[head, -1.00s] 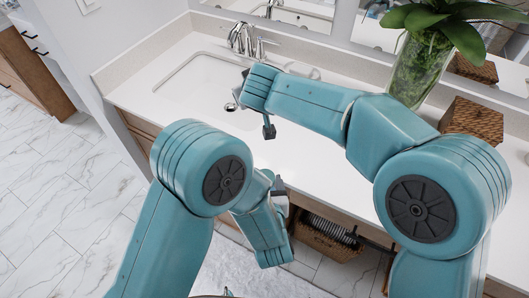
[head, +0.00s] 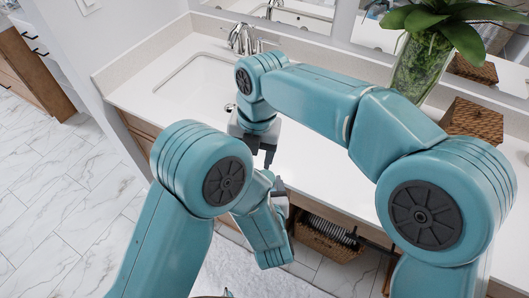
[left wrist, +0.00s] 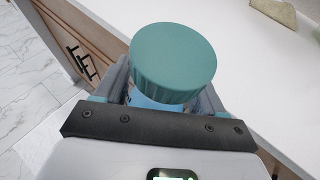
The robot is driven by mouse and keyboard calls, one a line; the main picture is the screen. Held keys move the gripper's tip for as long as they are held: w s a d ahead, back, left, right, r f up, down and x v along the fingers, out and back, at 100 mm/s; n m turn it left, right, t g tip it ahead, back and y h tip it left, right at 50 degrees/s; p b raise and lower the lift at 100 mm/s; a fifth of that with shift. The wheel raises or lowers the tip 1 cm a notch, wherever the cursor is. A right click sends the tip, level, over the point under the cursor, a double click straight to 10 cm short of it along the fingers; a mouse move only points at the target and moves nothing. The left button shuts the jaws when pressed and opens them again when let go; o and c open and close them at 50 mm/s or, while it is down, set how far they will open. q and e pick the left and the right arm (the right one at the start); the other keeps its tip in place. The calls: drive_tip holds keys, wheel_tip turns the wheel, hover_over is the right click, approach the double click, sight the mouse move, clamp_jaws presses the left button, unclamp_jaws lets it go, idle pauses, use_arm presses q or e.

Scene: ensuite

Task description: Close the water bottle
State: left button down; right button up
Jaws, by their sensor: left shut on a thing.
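The water bottle shows in the left wrist view with a ribbed teal cap (left wrist: 173,62) on top and a strip of blue body (left wrist: 155,103) under it. Whether the cap is fully seated I cannot tell. My left gripper (left wrist: 165,100) is shut on the bottle below the cap. In the head view my left gripper (head: 280,190) is low in front of the counter, and the bottle is mostly hidden by my arm. My right gripper (head: 263,156) points down just above and left of it, with dark fingers; their opening is unclear.
The white counter (head: 335,190) with a sink (head: 195,82) and tap (head: 242,38) lies behind my arms. A glass vase with a plant (head: 420,65) and a wicker box (head: 472,118) stand at the right. A basket (head: 328,240) sits beneath the counter.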

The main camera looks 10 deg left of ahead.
drive_tip(key=d+h, duration=0.1)
drive_tip(key=d, duration=0.2)
drive_tip(key=shift+w+d+h, duration=0.1)
drive_tip(key=shift+w+h, duration=0.05)
drive_tip(key=shift+h, duration=0.25)
drive_tip(key=shift+f, duration=0.1)
wheel_tip(320, 180, down, 8)
drive_tip(key=shift+r, duration=0.1)
drive_tip(key=c, duration=1.1)
drive_tip(key=o, duration=1.1)
drive_tip(key=shift+o, duration=0.2)
